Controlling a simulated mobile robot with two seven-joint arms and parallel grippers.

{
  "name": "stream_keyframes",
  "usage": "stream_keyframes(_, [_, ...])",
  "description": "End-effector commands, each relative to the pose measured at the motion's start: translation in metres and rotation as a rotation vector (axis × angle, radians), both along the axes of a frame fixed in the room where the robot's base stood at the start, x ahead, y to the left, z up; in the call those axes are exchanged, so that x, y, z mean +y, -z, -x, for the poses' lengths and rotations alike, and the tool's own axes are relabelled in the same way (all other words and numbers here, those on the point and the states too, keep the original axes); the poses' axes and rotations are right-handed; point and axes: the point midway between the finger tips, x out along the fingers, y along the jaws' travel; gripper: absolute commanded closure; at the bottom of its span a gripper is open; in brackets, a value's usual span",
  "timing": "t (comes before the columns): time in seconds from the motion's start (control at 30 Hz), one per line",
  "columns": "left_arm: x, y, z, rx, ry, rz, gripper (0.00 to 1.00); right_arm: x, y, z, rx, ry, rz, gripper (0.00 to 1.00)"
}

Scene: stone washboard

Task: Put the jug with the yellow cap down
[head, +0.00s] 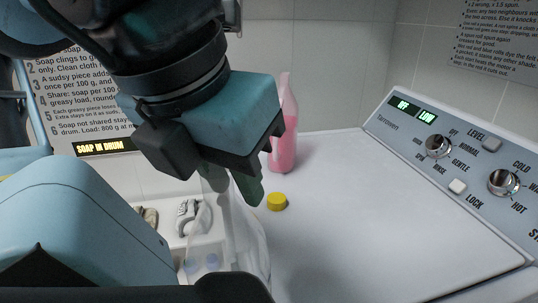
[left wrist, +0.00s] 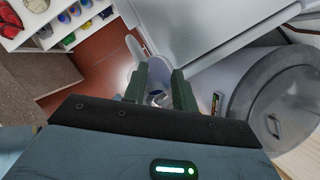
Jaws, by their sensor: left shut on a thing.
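My left gripper (head: 232,190) is shut on a pale translucent thing that looks like the jug (head: 250,243), hanging below the fingers. The gripper hides its upper part. A round yellow cap (head: 277,201) shows just right of the fingers, over the white washer top (head: 385,215). I cannot tell whether it sits on the jug or lies on the washer. In the left wrist view the fingers (left wrist: 160,88) have a pale rounded piece between and beyond them. My right gripper is not in view.
A pink bottle (head: 285,145) stands on the washer top behind the gripper. The control panel (head: 450,165) with knobs rises at the right. The middle and right of the washer top are clear. A metal bin (left wrist: 275,105) shows in the left wrist view, with shelves (left wrist: 65,20) at upper left.

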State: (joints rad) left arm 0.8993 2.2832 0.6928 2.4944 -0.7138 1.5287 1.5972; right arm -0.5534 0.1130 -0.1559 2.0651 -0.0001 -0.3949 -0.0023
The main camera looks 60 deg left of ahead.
Motion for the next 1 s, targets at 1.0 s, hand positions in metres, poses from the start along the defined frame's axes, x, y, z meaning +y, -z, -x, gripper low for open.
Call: stream_keyframes(1.0, [0.004,0.002,-0.011,0.009,-0.001,0.001,1.0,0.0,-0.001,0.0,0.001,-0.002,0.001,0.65])
